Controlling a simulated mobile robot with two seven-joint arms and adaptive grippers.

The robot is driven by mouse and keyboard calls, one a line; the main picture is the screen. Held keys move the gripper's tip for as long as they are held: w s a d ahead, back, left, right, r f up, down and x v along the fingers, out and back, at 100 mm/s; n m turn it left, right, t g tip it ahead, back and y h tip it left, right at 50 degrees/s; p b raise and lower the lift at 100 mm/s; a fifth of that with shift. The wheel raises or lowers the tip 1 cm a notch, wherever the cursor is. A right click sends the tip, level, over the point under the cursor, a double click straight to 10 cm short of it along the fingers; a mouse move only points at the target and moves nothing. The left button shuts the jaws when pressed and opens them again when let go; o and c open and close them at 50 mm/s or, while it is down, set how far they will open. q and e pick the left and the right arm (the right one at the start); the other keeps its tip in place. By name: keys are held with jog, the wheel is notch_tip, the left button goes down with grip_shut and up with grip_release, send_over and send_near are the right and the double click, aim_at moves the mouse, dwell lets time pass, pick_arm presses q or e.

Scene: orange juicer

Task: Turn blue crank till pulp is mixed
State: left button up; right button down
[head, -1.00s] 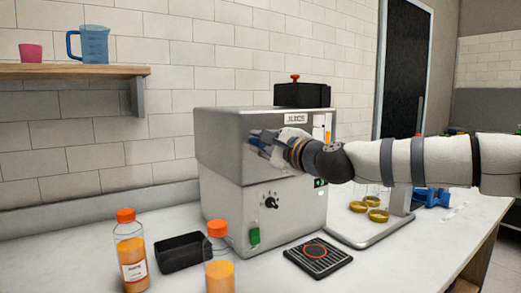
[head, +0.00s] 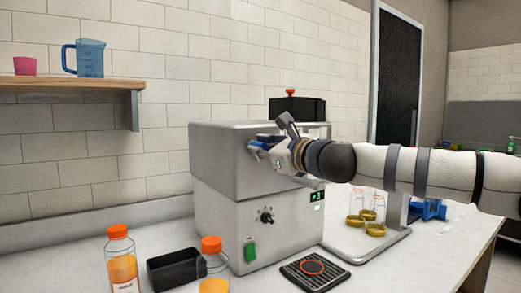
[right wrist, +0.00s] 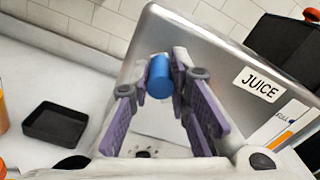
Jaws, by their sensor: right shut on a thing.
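The grey juicer (head: 215,150) stands on the counter with the word JUICE on its front, seen in the right wrist view. The blue crank (right wrist: 160,76) shows there as a short blue cylinder in front of the juicer's upper face. My right gripper (head: 262,146) is at that face, with its arm coming in from the right. In the right wrist view its purple-padded fingers (right wrist: 160,82) are closed on the crank from both sides. In the head view the gripper hides most of the crank. My left gripper is not in view. The pulp inside cannot be seen.
Two orange-capped bottles (head: 122,262) and a black tray (head: 176,268) stand at front left. A black grate (head: 314,272) lies before the juicer. Jars with yellow rims (head: 375,229) stand on a stand at right. A shelf (head: 65,86) holds a blue jug (head: 90,58).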

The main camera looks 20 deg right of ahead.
jog(key=shift+d+r, duration=0.15)
jog(key=shift+r, duration=0.05)
dwell(0.3)
jog(key=c, duration=1.5)
grip_release()
jog(key=shift+f, duration=0.1)
jog(key=v, duration=1.2)
